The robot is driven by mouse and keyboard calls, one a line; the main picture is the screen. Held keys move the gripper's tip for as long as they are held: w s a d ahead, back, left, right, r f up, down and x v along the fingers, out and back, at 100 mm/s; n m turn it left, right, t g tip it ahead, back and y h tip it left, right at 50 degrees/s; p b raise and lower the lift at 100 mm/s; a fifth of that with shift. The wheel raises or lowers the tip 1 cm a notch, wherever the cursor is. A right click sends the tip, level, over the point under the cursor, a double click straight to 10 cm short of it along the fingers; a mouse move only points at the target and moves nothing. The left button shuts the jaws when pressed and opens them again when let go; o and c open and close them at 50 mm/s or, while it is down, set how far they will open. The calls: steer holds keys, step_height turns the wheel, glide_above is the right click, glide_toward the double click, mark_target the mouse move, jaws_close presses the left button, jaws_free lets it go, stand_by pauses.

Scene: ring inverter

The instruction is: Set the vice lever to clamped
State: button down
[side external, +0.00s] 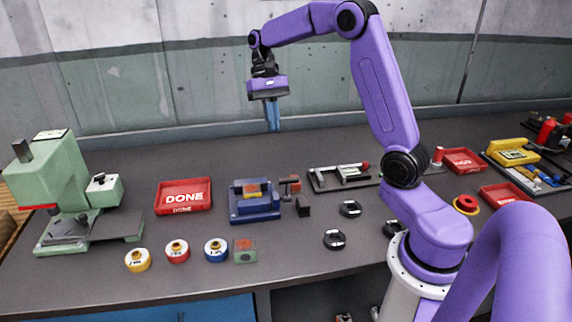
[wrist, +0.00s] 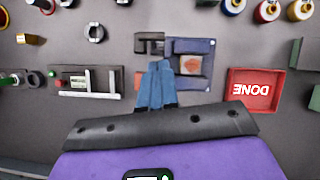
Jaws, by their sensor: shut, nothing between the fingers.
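The blue vice (side external: 252,211) sits on the bench in the middle of the side external view, with a small orange-topped piece (side external: 252,189) in it. It also shows in the wrist view (wrist: 207,47), just beyond my fingers. My gripper (side external: 273,129) is shut and empty, pointing down well above the bench. Its blue fingers (wrist: 156,68) hide part of the vice's side.
A red DONE tray (side external: 184,210) lies left of the vice, and a green press (side external: 75,195) stands further left. Several coloured rings (side external: 177,251) lie in front. A grey fixture (side external: 340,177) and black rings (side external: 350,209) lie to the right.

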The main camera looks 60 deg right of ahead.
steer(key=d+m, duration=0.1)
steer(key=d, duration=0.1)
steer(key=w+d+m+y, duration=0.1)
steer(key=d, duration=0.2)
steer(key=shift+w, duration=0.15)
steer(key=shift+f, duration=0.1)
glide_toward(288, 189)
steer(key=s+f, duration=0.1)
steer(key=f, duration=0.1)
steer(key=shift+s+a+f, duration=0.25)
steer(key=shift+s+a, duration=0.1)
steer(key=shift+a, duration=0.4)
steer(key=shift+s+a, duration=0.1)
steer(key=shift+s+a+t, duration=0.15)
steer(key=shift+t, duration=0.15)
